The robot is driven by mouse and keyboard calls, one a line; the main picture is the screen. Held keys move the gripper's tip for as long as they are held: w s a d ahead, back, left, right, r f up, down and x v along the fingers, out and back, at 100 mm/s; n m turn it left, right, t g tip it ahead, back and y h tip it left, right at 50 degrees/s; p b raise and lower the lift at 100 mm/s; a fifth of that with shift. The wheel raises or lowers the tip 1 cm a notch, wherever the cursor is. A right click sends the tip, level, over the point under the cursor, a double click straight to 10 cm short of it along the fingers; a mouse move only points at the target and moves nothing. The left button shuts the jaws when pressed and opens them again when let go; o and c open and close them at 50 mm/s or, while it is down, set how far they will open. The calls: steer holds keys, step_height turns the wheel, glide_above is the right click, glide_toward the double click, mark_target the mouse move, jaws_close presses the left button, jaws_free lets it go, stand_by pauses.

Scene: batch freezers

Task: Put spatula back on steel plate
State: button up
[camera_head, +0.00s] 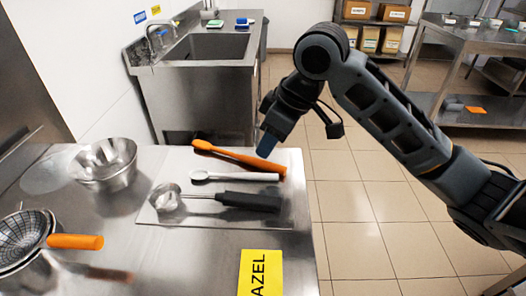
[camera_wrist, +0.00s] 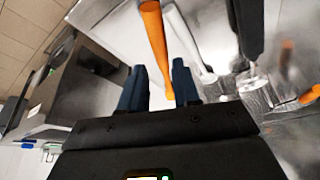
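An orange spatula (camera_head: 238,156) lies along the far edge of the steel plate (camera_head: 157,207), its handle end toward the right. My gripper (camera_head: 268,146) is above and just beyond its handle. In the wrist view the orange spatula (camera_wrist: 155,38) runs up from the gap between my two dark blue fingers (camera_wrist: 160,82). The fingers are apart and I see no contact with it. Depth between fingertips and spatula is hard to judge.
A white spoon (camera_head: 235,177) and a black-handled ladle (camera_head: 247,201) lie on the plate nearer the front. Steel bowls (camera_head: 106,163) and an orange-handled strainer (camera_head: 24,238) stand left. A yellow label (camera_head: 260,273) is in front. A sink (camera_head: 205,47) is behind; open floor is right.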

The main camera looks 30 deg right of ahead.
steer(key=v, duration=0.7)
